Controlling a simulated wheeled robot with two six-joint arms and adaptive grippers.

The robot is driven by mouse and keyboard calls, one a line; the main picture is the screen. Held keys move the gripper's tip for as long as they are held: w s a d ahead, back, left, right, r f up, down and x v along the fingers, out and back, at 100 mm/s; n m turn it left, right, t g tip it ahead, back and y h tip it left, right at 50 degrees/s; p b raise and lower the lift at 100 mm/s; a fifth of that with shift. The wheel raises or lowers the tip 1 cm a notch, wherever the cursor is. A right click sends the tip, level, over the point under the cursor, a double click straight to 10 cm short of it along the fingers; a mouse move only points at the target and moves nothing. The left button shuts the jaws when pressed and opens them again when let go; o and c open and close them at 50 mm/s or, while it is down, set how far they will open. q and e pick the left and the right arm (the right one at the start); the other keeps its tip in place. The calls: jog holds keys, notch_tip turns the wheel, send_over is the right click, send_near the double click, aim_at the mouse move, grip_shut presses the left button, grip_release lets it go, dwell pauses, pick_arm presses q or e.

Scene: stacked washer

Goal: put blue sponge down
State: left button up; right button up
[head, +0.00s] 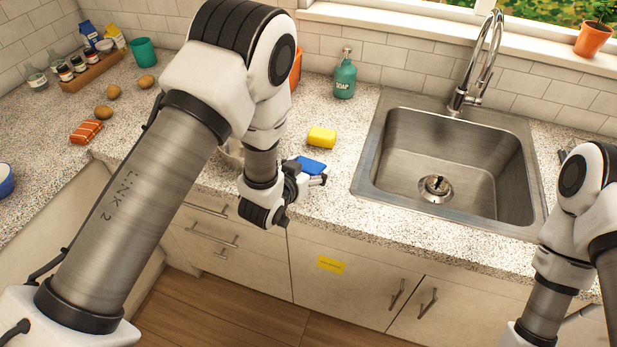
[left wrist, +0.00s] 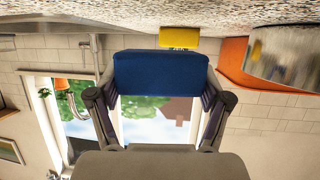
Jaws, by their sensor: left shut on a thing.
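The blue sponge (head: 311,165) is at the counter's front part, left of the sink. My left gripper (head: 316,181) is shut on it. In the left wrist view, which is upside down, the blue sponge (left wrist: 160,73) spans the space between the two fingers. I cannot tell whether it touches the counter (head: 338,165) or hangs just above it. The yellow sponge (head: 321,138) lies on the counter behind it and also shows in the left wrist view (left wrist: 180,38). My right arm shows at the right, but its gripper is out of view.
The steel sink (head: 400,145) with its tall faucet (head: 478,70) is to the right. A green soap bottle (head: 345,78) stands near the wall. An orange thing (head: 296,70) is partly hidden behind my left arm. Bare counter lies between the yellow sponge and the sink.

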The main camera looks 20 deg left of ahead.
pick_arm(q)
jog(key=f+b, duration=0.1)
jog(key=w+f+b, duration=0.1)
jog(key=f, duration=0.1)
jog(key=shift+f, duration=0.2)
jog(key=shift+r, duration=0.1)
jog(key=shift+s, duration=0.1)
jog(key=o, duration=0.8)
jog(key=shift+o, duration=0.2)
